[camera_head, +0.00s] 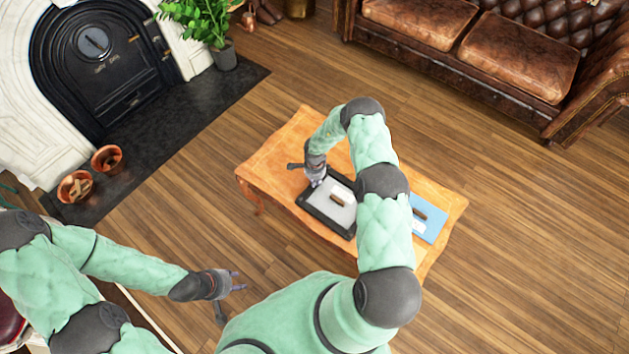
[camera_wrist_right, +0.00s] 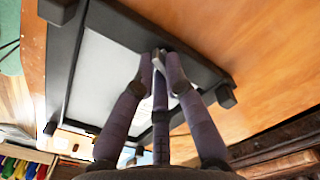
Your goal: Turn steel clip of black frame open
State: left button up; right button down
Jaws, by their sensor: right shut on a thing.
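The black frame (camera_head: 313,212) lies face down on the wooden table, its pale grey back panel (camera_head: 325,208) showing. In the right wrist view the black frame (camera_wrist_right: 131,30) fills the upper middle, with the pale panel (camera_wrist_right: 95,85) inside it. My right gripper (camera_head: 314,182) is at the frame's upper left edge. In the wrist view its purple fingers (camera_wrist_right: 162,62) are shut on the small steel clip (camera_wrist_right: 157,57) at the frame's inner edge. The fingers hide part of the clip, so its angle is unclear. My left gripper (camera_head: 238,281) is open and empty, away from the table.
The wooden table (camera_head: 272,160) also holds a blue board (camera_head: 433,220) at its right. A brown piece (camera_head: 338,201) lies over the frame's back panel. My right arm hides part of the table. A leather sofa (camera_head: 480,45) and fireplace (camera_head: 95,55) stand beyond; floor lies between.

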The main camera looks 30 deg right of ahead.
jog(key=n, duration=0.4)
jog(key=shift+d+n, duration=0.1)
jog(key=shift+n, duration=0.3)
dwell(0.4)
jog(key=c, duration=1.3)
grip_release()
notch_tip(320, 180, up, 12)
